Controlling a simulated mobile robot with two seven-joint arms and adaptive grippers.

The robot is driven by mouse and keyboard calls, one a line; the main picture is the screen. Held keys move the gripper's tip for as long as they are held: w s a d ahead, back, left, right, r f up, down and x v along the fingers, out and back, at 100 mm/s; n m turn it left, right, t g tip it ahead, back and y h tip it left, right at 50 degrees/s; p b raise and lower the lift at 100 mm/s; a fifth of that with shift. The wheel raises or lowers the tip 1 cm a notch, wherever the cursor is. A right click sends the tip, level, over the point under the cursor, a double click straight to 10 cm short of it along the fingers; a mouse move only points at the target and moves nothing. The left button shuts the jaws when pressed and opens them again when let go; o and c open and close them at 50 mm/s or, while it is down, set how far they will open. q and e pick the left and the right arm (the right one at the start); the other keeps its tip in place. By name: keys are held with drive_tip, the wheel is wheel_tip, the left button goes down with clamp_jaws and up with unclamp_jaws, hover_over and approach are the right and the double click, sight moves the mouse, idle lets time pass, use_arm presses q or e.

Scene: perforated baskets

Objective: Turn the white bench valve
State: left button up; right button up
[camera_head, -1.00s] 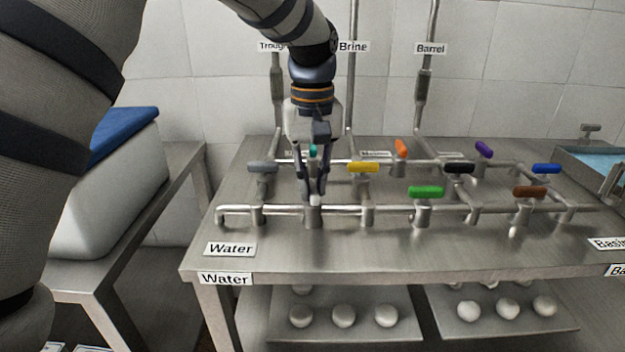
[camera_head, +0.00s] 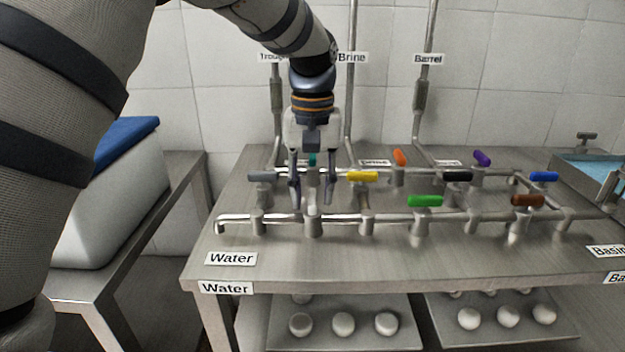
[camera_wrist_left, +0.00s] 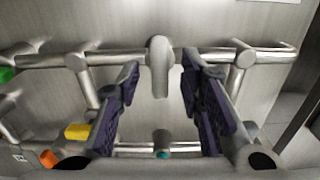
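The white valve handle (camera_wrist_left: 158,52) lies crosswise over the front pipe in the left wrist view, between my left gripper's fingers and clear of both. In the head view the white valve (camera_head: 313,212) is small and its handle hard to make out behind and between the fingers. My left gripper (camera_head: 313,205) points down over the front pipe with its fingers spread apart. In the left wrist view the gripper (camera_wrist_left: 160,85) has dark pads on both sides and nothing gripped. My right gripper is not in view.
Other valves stand close by: yellow (camera_head: 362,176), grey (camera_head: 262,176), teal (camera_head: 312,160), green (camera_head: 425,201) and black (camera_head: 457,176). A white box with a blue lid (camera_head: 125,145) stands at left.

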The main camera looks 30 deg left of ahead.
sight(313, 196)
use_arm(q)
wheel_tip(313, 196, up, 12)
